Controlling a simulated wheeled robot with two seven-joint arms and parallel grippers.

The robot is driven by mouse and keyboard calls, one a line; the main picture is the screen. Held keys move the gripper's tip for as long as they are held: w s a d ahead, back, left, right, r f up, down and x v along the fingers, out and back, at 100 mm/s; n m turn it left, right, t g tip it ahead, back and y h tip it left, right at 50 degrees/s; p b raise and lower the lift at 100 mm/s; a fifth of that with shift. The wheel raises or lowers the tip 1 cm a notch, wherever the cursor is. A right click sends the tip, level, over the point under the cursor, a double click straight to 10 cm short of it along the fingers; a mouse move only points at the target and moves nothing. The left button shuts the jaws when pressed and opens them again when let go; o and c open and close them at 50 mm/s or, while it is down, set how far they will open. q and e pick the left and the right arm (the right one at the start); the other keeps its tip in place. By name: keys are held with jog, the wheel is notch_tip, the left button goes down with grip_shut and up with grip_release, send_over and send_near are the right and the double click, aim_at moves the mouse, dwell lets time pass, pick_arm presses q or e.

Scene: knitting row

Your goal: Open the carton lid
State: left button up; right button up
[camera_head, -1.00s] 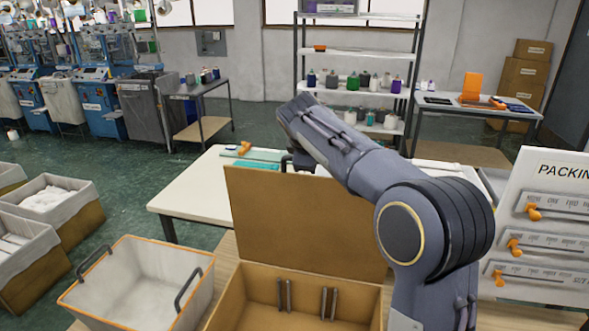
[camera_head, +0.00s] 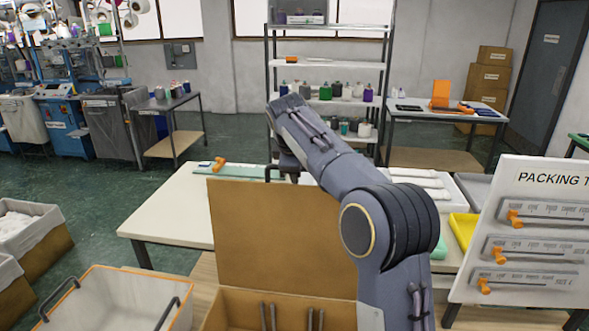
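The cardboard carton (camera_head: 232,312) stands open on a table at the bottom of the view. Its brown lid (camera_head: 275,237) stands raised, about upright, at the carton's far side. Several dark narrow bars show inside the carton. My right arm rises in front of the lid's right part and bends to the upper left over its top edge. A dark end part of that arm shows just above and behind the lid's top edge. Its fingers are hidden, and whether they touch the lid cannot be seen. My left gripper is out of view.
A grey bin with orange rim (camera_head: 140,284) stands left of the carton. A packing board (camera_head: 540,235) stands at right. Behind the lid is a white table (camera_head: 165,212) with a teal ruler-like strip, white items and a yellow tray (camera_head: 463,230). Shelves stand farther back.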

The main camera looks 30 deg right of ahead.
jog(key=shift+r, duration=0.1)
jog(key=v, duration=0.7)
jog(key=shift+s+a+r, duration=0.15)
jog(key=shift+s+r, duration=0.05)
jog(key=shift+r, duration=0.1)
jog(key=shift+f, duration=0.1)
